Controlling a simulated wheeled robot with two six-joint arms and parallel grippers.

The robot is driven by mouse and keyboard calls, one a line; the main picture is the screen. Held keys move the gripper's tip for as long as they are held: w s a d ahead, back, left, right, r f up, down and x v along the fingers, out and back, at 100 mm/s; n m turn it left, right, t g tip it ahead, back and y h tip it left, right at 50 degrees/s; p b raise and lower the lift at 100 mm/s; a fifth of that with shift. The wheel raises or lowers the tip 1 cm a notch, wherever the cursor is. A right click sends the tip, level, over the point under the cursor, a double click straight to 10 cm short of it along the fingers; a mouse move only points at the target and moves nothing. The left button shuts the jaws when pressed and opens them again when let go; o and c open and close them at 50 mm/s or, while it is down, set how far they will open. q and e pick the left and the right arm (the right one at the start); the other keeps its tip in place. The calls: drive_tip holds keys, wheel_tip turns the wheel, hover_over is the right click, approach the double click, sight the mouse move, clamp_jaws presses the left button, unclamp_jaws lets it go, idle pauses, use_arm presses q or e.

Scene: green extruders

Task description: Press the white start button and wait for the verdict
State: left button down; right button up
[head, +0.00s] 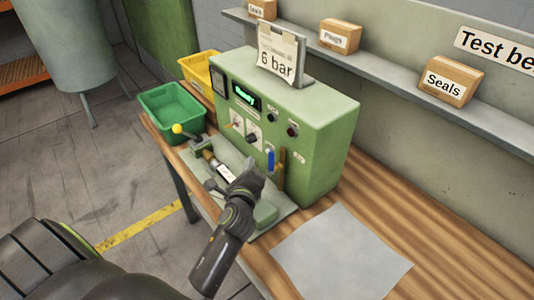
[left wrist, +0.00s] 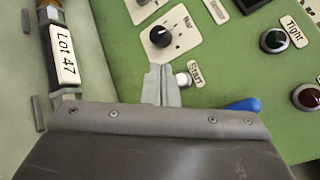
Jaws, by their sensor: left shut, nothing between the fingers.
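The white start button (left wrist: 183,79) shows in the left wrist view, on the green test machine's panel beside its START label (left wrist: 195,72). My left gripper (left wrist: 162,72) is shut and empty, with its fingertips just left of the button in that view. I cannot tell whether they touch the panel. The machine's display (head: 245,95) shows green text that looks like "Ready". The Tight lamp (left wrist: 274,40) and a red lamp (left wrist: 308,97) look dark.
A part labelled Lot 47 (left wrist: 65,55) lies in the fixture in front of the machine. A blue handle (left wrist: 242,105) is close to the gripper's right. A green bin (head: 172,108) and yellow bin (head: 198,68) stand left. A grey sheet (head: 340,252) lies on the bench.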

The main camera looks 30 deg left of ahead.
sight(268, 151)
use_arm(q)
drive_tip(key=shift+w+d, duration=0.3)
drive_tip(key=shift+w, duration=0.45)
drive_tip(key=shift+w+d, duration=0.3)
drive_tip(key=shift+w, duration=0.4)
idle(1.0)
drive_tip(key=shift+w+d, duration=0.15)
drive_tip(key=shift+w, duration=0.2)
drive_tip(key=shift+w+d, duration=0.1)
drive_tip(key=shift+w, duration=0.1)
idle(0.3)
drive_tip(key=shift+w+d+r, duration=0.1)
drive_tip(key=shift+w+r, duration=0.05)
drive_tip(key=shift+r, duration=0.2)
idle(0.8)
drive_tip(key=shift+f, duration=0.1)
drive_tip(key=shift+s+a+f+p, duration=0.2)
drive_tip(key=shift+s+p, duration=0.1)
drive_tip(key=shift+s, duration=0.15)
